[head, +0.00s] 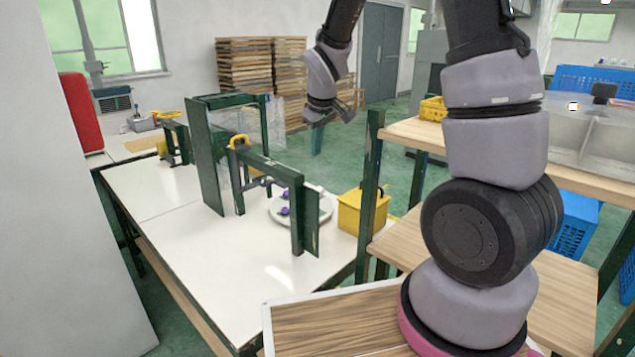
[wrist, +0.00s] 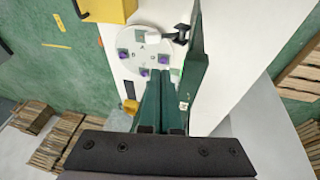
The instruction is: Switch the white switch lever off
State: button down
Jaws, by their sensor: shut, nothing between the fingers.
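The white switch lever (head: 314,187) sticks out near the top of the right-hand post of a green frame (head: 307,220) on the white table. In the wrist view the white lever end (wrist: 152,38) lies near the top, on a dark mount beside a green panel (wrist: 196,70). Whether it is on or off is not clear. My gripper (head: 331,115) is shut and empty, raised well above the lever and apart from it. The dark gripper body fills the bottom of the wrist view.
A white round plate (head: 323,213) with purple pieces lies behind the frame. A yellow handle (head: 239,141) tops the frame's left end. A yellow box (head: 350,213) stands to the right. A tall green panel (head: 206,160) stands to the left. The near white tabletop (head: 215,270) is clear.

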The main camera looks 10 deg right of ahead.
send_near(319, 189)
jog(key=x, duration=0.2)
jog(key=a+x, duration=0.1)
jog(key=x, duration=0.2)
jog(key=shift+w+d+f, duration=0.15)
jog(key=shift+w+f, duration=0.1)
jog(key=shift+f, duration=0.4)
jog(key=shift+w+d+f+g+y, duration=0.2)
jog(key=shift+d+f+g+y, duration=0.1)
jog(key=shift+d+y, duration=0.1)
dwell(0.5)
jog(key=shift+w+d+f+g+y, duration=0.3)
jog(key=shift+d+f+g+y, duration=0.1)
jog(key=shift+d+y, duration=0.15)
notch_tip(319, 189, down, 6)
jog(key=w+d+m+g+y, duration=0.1)
jog(key=d+g+y, duration=0.1)
jog(key=y, duration=0.2)
jog(key=shift+w+f, duration=0.2)
jog(key=shift+w, duration=0.05)
jog(key=shift+f, duration=0.1)
dwell(0.3)
